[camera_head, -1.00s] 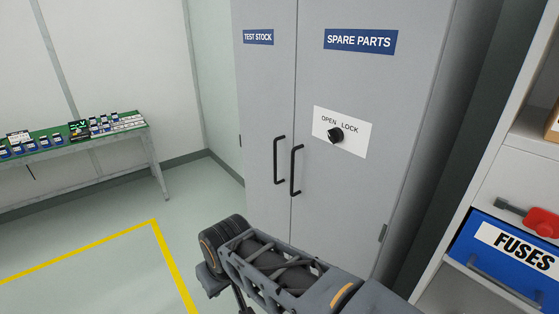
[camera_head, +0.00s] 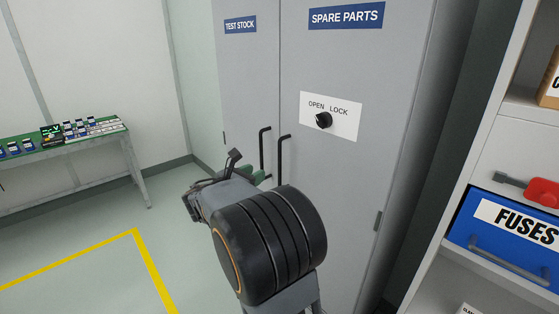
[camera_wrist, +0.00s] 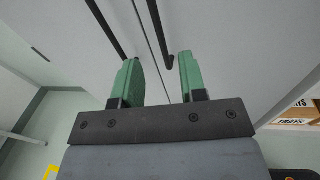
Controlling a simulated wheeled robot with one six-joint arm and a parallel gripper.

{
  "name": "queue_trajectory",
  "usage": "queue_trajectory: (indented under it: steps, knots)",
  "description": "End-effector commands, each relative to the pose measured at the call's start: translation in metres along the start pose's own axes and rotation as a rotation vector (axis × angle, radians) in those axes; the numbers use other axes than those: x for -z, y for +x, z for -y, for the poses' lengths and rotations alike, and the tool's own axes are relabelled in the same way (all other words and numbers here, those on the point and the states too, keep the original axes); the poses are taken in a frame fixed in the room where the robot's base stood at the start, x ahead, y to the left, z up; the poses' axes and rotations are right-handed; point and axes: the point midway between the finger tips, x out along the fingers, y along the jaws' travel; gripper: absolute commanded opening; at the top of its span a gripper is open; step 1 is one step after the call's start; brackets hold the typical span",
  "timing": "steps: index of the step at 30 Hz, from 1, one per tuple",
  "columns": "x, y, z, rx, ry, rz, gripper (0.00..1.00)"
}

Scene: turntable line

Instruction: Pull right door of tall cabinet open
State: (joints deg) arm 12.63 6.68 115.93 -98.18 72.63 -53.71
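The tall grey cabinet has a right door (camera_head: 345,190) labelled SPARE PARTS and a left door (camera_head: 247,80) labelled TEST STOCK. Both look shut. The right door's black handle (camera_head: 281,150) stands beside the left door's handle (camera_head: 263,145). A black knob (camera_head: 324,120) sits on the OPEN/LOCK plate, its pale mark towards the OPEN side. My gripper (camera_head: 258,174) is near the handles' lower ends, partly hidden by my arm. In the wrist view my gripper (camera_wrist: 158,76) is open, and the right handle (camera_wrist: 162,40) ends ahead of the gap between its green fingers. Contact cannot be told.
A shelf unit with a blue FUSES drawer (camera_head: 505,237) stands close on the right. A bench (camera_head: 60,142) with small items is at the far left. The floor before it, marked by a yellow line (camera_head: 150,262), is clear.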

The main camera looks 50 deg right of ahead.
Motion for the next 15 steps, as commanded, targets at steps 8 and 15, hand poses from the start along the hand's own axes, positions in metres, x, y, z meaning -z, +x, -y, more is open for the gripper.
queue_trajectory:
  steps: [8, 15]
  knots:
    - [-0.005, 0.036, -0.006, -0.011, -0.053, 0.048, 0.39]
    - [-0.007, 0.083, -0.007, -0.011, -0.051, 0.047, 0.39]
